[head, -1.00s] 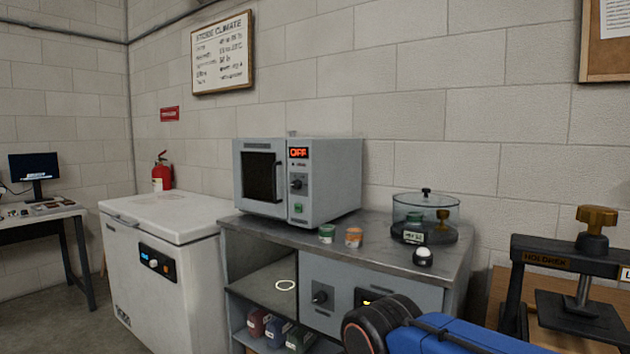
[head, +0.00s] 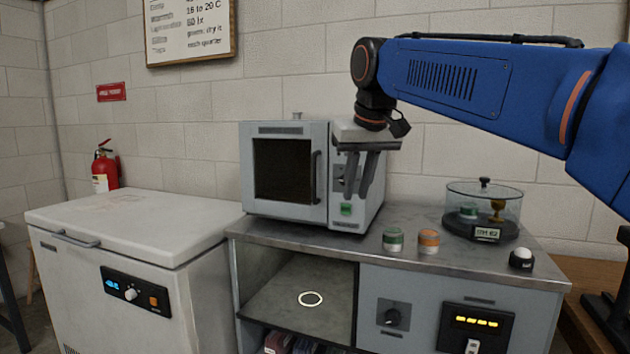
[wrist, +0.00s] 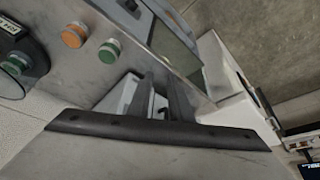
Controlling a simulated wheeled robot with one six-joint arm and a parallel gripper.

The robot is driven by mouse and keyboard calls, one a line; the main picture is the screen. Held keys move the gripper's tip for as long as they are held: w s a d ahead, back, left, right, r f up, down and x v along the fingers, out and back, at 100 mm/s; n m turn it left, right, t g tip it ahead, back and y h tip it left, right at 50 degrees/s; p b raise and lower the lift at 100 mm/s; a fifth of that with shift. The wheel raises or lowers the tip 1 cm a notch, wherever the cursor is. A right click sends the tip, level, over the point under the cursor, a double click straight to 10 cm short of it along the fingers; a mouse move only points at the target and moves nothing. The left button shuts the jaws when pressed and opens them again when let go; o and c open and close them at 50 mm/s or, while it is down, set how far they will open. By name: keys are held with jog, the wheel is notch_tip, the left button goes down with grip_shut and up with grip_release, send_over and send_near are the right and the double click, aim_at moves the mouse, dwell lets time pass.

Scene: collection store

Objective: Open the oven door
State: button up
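The oven is a grey box on the counter in the head view. Its door (head: 284,170) has a dark window and looks shut. The upright dark door handle (head: 316,177) is at the door's right edge. My gripper (head: 358,196) points down in front of the control panel, right of the handle and apart from it in the picture. Its two fingers stand apart with nothing seen held between them. It hides most of the panel and display; a green button (head: 346,209) shows below. In the wrist view the fingers (wrist: 160,82) also show a gap.
A green tin (head: 393,240) and an orange tin (head: 428,241) stand on the counter (head: 400,268) right of the oven. A glass-domed stand (head: 483,212) and a white-topped button (head: 521,259) are farther right. A white chest freezer (head: 130,225) stands left.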

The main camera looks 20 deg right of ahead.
send_near(315, 175)
jog(key=x, duration=1.1)
jog(key=shift+w+f, duration=0.1)
jog(key=shift+f, duration=0.15)
grip_shut()
